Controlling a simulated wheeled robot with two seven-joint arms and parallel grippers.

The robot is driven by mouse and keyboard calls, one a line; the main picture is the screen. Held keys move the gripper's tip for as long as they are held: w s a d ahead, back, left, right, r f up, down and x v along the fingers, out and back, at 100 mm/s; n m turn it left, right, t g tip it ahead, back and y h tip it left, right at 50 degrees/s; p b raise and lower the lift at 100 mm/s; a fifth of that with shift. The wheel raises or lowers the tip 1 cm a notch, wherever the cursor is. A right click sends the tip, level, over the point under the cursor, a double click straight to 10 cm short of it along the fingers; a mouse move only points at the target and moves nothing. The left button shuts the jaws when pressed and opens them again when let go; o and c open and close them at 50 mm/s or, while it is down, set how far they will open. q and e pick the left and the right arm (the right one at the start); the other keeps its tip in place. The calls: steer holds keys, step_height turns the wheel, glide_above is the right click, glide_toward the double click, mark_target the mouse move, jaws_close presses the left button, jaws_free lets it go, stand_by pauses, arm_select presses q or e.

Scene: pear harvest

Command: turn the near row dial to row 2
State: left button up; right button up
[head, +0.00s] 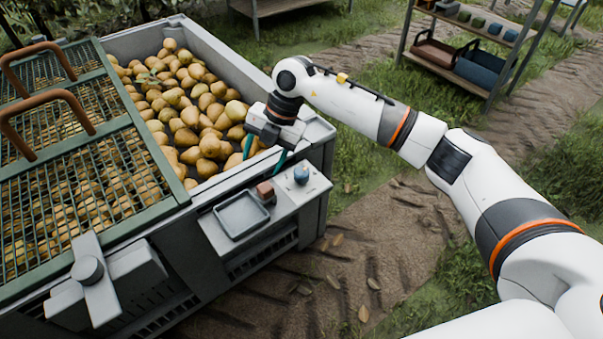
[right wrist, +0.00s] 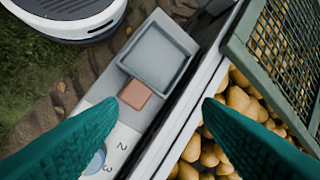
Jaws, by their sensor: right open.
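A blue dial (head: 301,175) stands on the light panel at the near right corner of the pear bin. In the right wrist view the dial (right wrist: 96,160) is partly hidden by a finger, with a printed 2 beside it; which mark it points to cannot be told. My right gripper (head: 265,155) is open with teal fingers pointing down, above the panel's bin-side edge and left of the dial, apart from it. In the right wrist view the space between its fingertips (right wrist: 160,102) is empty. My left gripper is not in view.
A reddish-brown block (head: 265,192) and a shallow grey tray (head: 241,215) sit beside the dial. The bin (head: 229,62) holds many pears, partly covered by green mesh lids (head: 124,153). A grey lever knob (head: 88,269) is at the bin's front. A shelf (head: 452,78) stands back right.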

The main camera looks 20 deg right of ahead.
mark_target(302, 171)
steer(key=w+d+r+m+h, duration=0.2)
steer(key=d+h, duration=0.3)
steer(key=d, duration=0.4)
step_height(302, 171, down, 11)
steer(key=b, duration=0.2)
steer(key=shift+w+d+b, duration=0.1)
steer(key=shift+b, duration=0.25)
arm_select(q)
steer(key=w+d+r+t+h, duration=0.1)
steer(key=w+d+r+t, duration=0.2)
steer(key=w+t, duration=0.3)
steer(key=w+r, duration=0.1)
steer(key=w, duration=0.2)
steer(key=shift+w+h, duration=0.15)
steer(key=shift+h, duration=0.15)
arm_select(e)
steer(key=shift+f, duration=0.2)
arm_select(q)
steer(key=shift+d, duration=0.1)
arm_select(e)
steer(key=c, duration=1)
